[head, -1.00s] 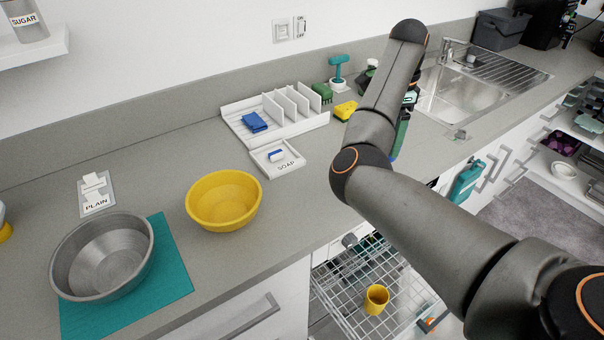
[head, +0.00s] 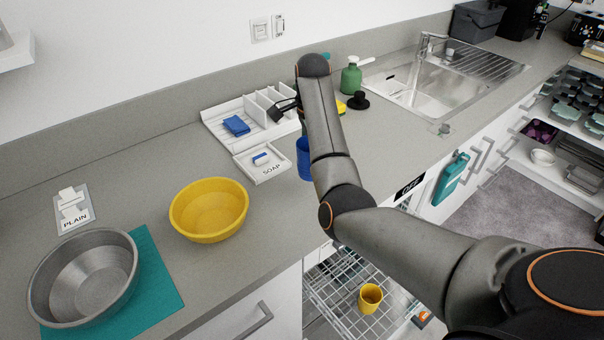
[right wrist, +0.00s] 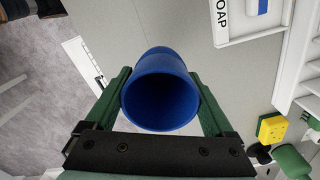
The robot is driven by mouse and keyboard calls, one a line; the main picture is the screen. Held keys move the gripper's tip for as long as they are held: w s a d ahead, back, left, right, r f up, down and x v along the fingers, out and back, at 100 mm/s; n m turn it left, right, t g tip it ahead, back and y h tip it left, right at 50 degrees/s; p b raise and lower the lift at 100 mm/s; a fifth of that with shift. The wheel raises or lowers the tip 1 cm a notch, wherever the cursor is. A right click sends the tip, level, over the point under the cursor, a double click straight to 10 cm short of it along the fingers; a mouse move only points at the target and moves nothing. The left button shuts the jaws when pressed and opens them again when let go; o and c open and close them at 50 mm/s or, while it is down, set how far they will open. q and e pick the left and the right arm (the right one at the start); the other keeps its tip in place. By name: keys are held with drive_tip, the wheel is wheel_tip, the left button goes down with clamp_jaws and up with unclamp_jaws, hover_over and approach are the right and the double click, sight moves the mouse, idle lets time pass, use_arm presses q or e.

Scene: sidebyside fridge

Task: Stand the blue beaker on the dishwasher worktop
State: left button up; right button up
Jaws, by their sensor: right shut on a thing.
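The blue beaker (head: 304,158) shows in the head view just right of the soap tray, partly hidden by my right arm. In the right wrist view the beaker (right wrist: 160,95) sits between the two green fingers of my right gripper (right wrist: 160,88), which are shut on it. Its open mouth faces the wrist camera. The grey worktop (head: 255,210) lies below it. I cannot tell whether the beaker touches the worktop. My left gripper is in neither view.
The soap tray (head: 278,175) and white rack (head: 222,133) stand beside the beaker. A yellow bowl (head: 209,222) and metal bowl (head: 50,285) are to the left. A green bottle (head: 351,78) stands behind the arm. Below, the open dishwasher rack (head: 335,305) holds a yellow cup (head: 370,297).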

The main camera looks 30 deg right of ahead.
sight(301, 146)
drive_tip(key=shift+w+a+f, duration=0.3)
drive_tip(key=shift+a+f, duration=0.4)
drive_tip(key=shift+f, duration=0.25)
drive_tip(key=shift+w+a+f, duration=0.1)
drive_tip(key=shift+a+f, duration=0.05)
drive_tip(key=shift+f, duration=0.8)
drive_tip(key=shift+w+a+f, duration=0.1)
drive_tip(key=shift+f, duration=0.8)
drive_tip(key=shift+f, duration=0.1)
drive_tip(key=shift+f, duration=0.15)
drive_tip(key=o, duration=1.1)
wheel_tip(301, 146, up, 9)
drive_tip(key=shift+a+r, duration=0.1)
drive_tip(key=shift+r, duration=1.65)
